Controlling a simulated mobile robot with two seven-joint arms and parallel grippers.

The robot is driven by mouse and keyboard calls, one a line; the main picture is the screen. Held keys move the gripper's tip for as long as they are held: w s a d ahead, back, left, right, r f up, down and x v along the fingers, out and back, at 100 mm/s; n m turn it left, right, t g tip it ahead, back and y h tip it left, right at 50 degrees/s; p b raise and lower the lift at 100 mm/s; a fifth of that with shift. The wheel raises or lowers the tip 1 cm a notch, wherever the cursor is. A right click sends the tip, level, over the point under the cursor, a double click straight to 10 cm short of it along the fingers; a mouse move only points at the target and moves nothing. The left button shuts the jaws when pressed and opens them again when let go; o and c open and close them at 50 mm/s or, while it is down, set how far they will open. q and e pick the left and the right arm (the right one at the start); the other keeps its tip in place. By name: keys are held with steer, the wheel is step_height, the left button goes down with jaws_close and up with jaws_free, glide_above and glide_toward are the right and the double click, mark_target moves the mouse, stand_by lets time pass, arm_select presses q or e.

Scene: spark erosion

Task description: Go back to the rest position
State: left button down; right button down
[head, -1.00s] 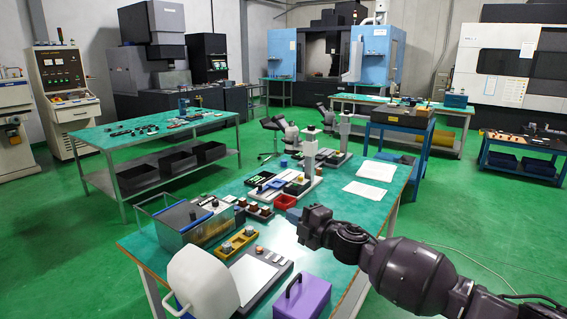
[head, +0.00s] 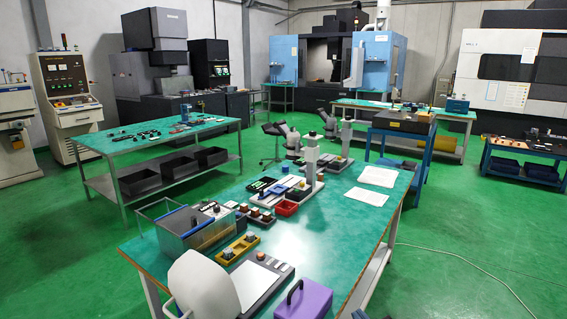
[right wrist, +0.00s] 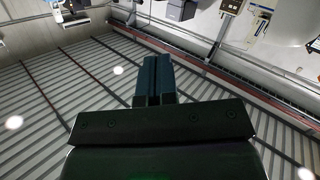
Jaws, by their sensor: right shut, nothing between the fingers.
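My right gripper (right wrist: 154,78) shows in the right wrist view, its two dark fingers together with nothing between them. It is in free air with the ribbed ceiling behind it. In the head view only a small dark bit of my right arm shows at the bottom edge, and the right gripper is out of sight there. My left gripper is in neither view.
The green-topped table (head: 335,225) stands in front, with a purple case (head: 303,301), a white-backed device (head: 203,288), a clear-walled box (head: 190,236) and a red tray (head: 287,208). Its right side holds papers (head: 377,176).

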steer(key=s+d+f+m+g+h, duration=0.1)
steer(key=s+d+f+m, duration=0.1)
steer(key=s+f, duration=0.3)
steer(key=s+d+f+m+g+h, duration=0.1)
steer(key=s+d+f+m+h, duration=0.1)
steer(key=s+d+f, duration=0.3)
steer(key=s+d+f+m+g+h, duration=0.1)
steer(key=s+f, duration=0.4)
steer(key=s, duration=0.7)
steer(key=d+g, duration=0.1)
steer(key=d, duration=0.1)
steer(key=shift+d+m+h, duration=0.4)
